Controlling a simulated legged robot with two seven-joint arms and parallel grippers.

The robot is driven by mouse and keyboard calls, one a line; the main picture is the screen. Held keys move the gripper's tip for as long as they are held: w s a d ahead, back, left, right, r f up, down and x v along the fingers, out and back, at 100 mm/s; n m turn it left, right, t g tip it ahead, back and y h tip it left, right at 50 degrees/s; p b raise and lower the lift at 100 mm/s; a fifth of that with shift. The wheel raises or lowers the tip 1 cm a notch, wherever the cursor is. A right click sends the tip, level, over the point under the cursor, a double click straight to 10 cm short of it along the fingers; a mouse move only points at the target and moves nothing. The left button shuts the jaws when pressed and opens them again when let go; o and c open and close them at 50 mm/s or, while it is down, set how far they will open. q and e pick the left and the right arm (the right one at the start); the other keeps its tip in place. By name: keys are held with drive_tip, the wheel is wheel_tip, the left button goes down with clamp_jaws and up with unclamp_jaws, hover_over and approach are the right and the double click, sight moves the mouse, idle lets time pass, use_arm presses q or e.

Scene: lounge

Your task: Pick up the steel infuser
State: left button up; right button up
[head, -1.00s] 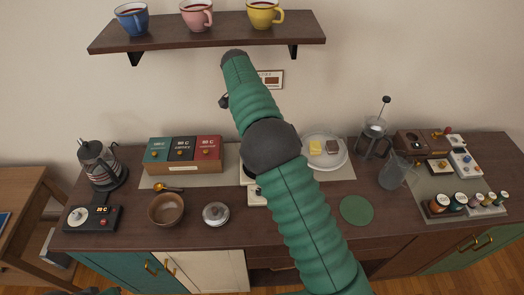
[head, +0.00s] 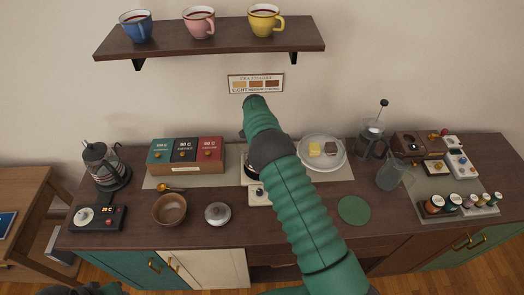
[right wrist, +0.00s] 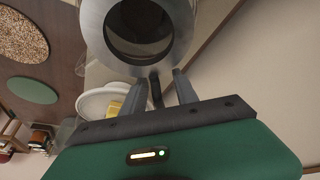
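The steel infuser (right wrist: 107,25) shows in the right wrist view as a wide steel ring with a dark round middle. A thin black handle runs from it toward my right gripper (right wrist: 162,88). The two fingers stand apart on either side of this handle, with a gap visible on the right side; I cannot tell whether the left finger touches it. Only a bit of my left arm shows at the lower left edge.
A shelf (head: 215,45) with three mugs hangs above.

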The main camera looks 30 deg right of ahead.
drive_tip(key=shift+s, duration=0.1)
clamp_jaws()
drive_tip(key=shift+r, duration=0.1)
wheel_tip(320, 180, up, 10)
drive_tip(key=shift+r+b, duration=0.1)
drive_tip(key=shift+b, duration=0.85)
drive_tip(key=shift+r+p, duration=0.85)
drive_tip(key=shift+r, duration=0.05)
drive_tip(key=shift+r+p, duration=0.35)
drive_tip(key=shift+p, duration=0.15)
drive_tip(key=shift+r, duration=0.1)
